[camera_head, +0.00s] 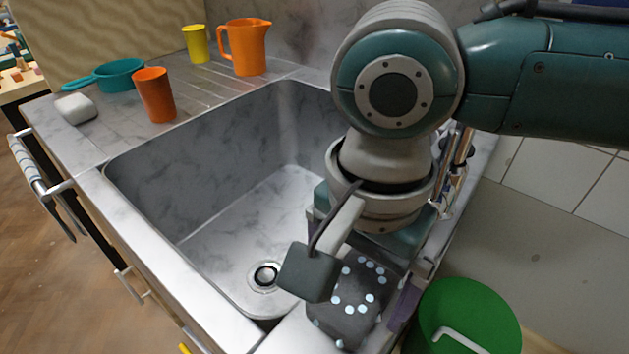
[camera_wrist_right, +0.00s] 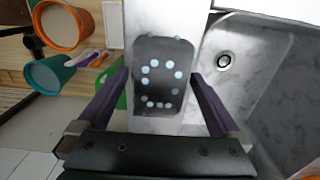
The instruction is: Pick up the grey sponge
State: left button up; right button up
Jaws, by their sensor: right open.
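The grey sponge (camera_head: 357,312) is a dark grey block with pale blue dots. It lies on the sink's near right rim, and its dotted top shows in the right wrist view (camera_wrist_right: 160,88). My right gripper (camera_wrist_right: 160,76) is open above the sponge, with one purple finger to each side of it in that view. Whether the fingers touch it I cannot tell. In the head view my wrist parts hide some of the sponge and most of the right gripper (camera_head: 362,292). My left gripper is not in view.
The empty sink basin (camera_head: 215,215) is left of the sponge. A green bin (camera_head: 465,312) stands right of the rim. An orange jug (camera_head: 246,47), yellow cup (camera_head: 196,44), orange cup (camera_head: 154,95), teal pan (camera_head: 118,75) and whitish block (camera_head: 76,108) stand on the drainer.

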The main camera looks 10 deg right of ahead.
jog(key=c, duration=1.2)
